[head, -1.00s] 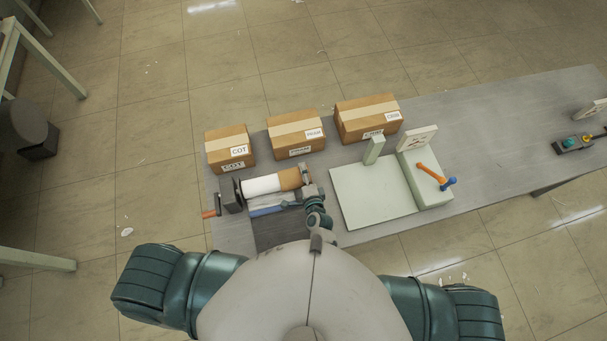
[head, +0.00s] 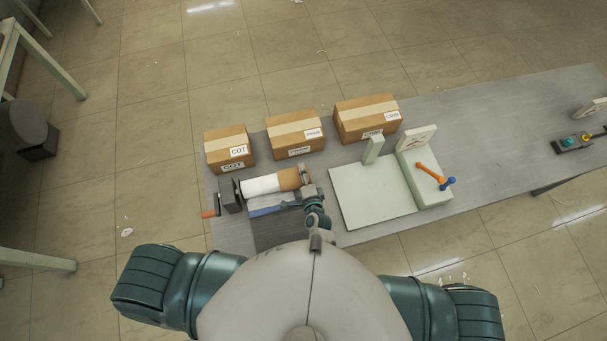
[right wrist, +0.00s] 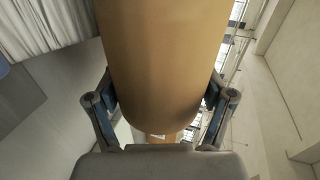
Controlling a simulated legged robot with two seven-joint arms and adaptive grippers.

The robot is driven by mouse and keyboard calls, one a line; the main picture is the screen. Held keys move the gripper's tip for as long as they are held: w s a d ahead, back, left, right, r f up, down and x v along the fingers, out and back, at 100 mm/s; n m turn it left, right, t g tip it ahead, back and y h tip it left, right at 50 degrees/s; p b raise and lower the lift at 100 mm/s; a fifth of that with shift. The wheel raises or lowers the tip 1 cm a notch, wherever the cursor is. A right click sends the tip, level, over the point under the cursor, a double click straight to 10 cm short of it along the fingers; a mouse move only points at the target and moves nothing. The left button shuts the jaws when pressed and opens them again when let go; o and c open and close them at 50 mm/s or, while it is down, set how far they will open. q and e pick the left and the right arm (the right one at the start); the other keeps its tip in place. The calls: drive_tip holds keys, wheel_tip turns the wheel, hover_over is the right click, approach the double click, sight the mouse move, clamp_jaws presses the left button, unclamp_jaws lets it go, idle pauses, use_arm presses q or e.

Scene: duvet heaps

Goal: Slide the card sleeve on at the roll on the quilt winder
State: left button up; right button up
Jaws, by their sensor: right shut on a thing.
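The white quilt roll (head: 260,186) lies on the winder (head: 231,194) at the left end of the table. The brown card sleeve (head: 289,180) is at the roll's right end, in line with it. I cannot tell how far it overlaps the roll. My right gripper (head: 308,191) is at the sleeve's right end. In the right wrist view the sleeve (right wrist: 168,60) fills the space between its two fingers, which are shut on it. Whitish folded cloth (right wrist: 50,25) shows at upper left, and the sleeve hides much of the view. My left gripper is not in view.
Three cartons stand behind the winder: left (head: 230,148), middle (head: 295,132) and right (head: 367,117). A blue bar (head: 273,209) lies in front of the roll. A pale board (head: 372,193) with an orange lever (head: 430,174) stands right.

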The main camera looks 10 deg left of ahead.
sight(289, 180)
drive_tip(key=shift+g+y, duration=0.3)
drive_tip(key=a, duration=0.1)
drive_tip(key=s+a, duration=0.1)
drive_tip(key=a, duration=0.1)
drive_tip(key=s+a, duration=0.1)
drive_tip(key=a, duration=0.1)
drive_tip(key=shift+s+f, duration=0.1)
drive_tip(key=shift+s, duration=0.1)
drive_tip(key=shift+d, duration=0.1)
drive_tip(key=shift+w+d+p, duration=0.2)
drive_tip(key=shift+w+d, duration=0.15)
drive_tip(key=shift+d, duration=0.4)
drive_tip(key=shift+w+d+p, duration=0.2)
drive_tip(key=shift+w+d, duration=0.15)
drive_tip(key=shift+d, duration=0.4)
drive_tip(key=shift+w+d, duration=0.1)
drive_tip(key=shift+d, duration=0.05)
drive_tip(key=shift+c, duration=1.1)
drive_tip(key=shift+w+d+r+m, duration=0.15)
drive_tip(key=shift+w+d, duration=0.2)
drive_tip(key=shift+d, duration=0.4)
drive_tip(key=shift+w+d+r+m, duration=0.15)
drive_tip(key=shift+w+d, duration=0.15)
drive_tip(key=shift+d, duration=0.4)
drive_tip(key=shift+c, duration=0.2)
drive_tip(key=shift+f, duration=0.1)
drive_tip(key=shift+a, duration=0.1)
drive_tip(key=shift+p, duration=0.3)
